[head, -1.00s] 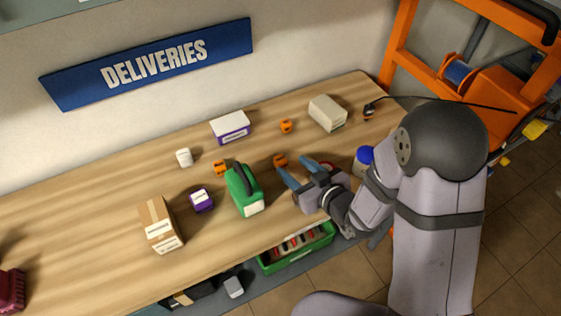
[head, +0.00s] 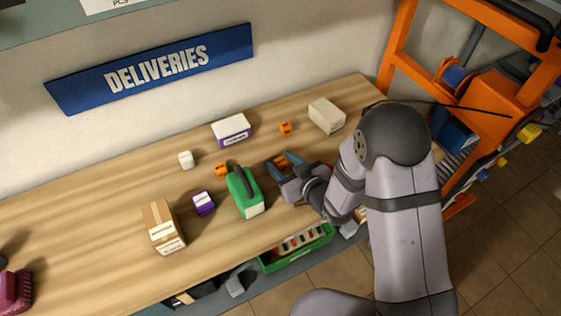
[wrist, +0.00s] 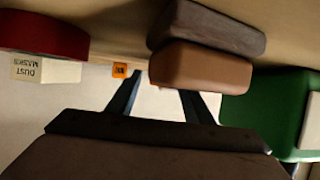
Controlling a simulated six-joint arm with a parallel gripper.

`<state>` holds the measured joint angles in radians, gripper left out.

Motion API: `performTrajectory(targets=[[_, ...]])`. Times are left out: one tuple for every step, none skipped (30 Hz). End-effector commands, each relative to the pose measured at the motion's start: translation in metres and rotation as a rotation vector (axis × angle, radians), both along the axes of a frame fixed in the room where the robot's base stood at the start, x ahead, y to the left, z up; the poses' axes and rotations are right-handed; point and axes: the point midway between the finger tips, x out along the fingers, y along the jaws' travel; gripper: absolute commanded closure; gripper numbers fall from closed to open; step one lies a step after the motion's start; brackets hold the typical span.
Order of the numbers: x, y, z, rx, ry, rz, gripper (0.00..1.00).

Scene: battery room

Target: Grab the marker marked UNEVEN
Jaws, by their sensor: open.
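The green case (head: 245,192) stands close left of my gripper. A white box with a purple band (head: 231,129), a pale box (head: 326,116), a purple box (head: 203,203), a small white block (head: 186,160) and a cardboard box (head: 163,228) stand on the bench (head: 90,215).

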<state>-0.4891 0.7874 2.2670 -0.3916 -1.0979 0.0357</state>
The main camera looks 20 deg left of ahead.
Motion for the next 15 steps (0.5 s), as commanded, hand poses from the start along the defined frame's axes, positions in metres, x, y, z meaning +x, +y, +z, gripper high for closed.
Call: performTrajectory(targets=[[0.0025,0.0033,-0.0015,-0.001,0.001,0.001,0.53],[0.004,0.0048,-0.0025,-0.001,0.002,0.001,0.53],[0.0054,0.0065,-0.0037,-0.001,0.002,0.001,0.53],[0.0061,0.0074,-0.0045,-0.001,0.002,0.001,0.53],[0.0066,0.0081,-0.005,-0.001,0.002,0.001,0.53],[0.0073,0.0088,-0.0054,-0.001,0.001,0.0,0.53],[0.0076,0.0091,-0.0056,-0.001,0.001,0.0,0.53],[0.0078,0.0092,-0.0056,-0.001,0.001,0.0,0.53],[0.0079,0.0092,-0.0058,-0.001,0.001,0.0,0.53],[0.0079,0.0092,-0.0058,-0.001,0.001,0.0,0.53],[0.0078,0.0092,-0.0057,-0.001,0.001,0.0,0.53],[0.0078,0.0092,-0.0057,-0.001,0.001,0.0,0.53],[0.0077,0.0091,-0.0057,-0.001,0.001,0.0,0.53],[0.0077,0.0091,-0.0057,-0.001,0.001,0.0,0.6],[0.0077,0.0091,-0.0057,-0.001,0.001,0.0,0.7]])
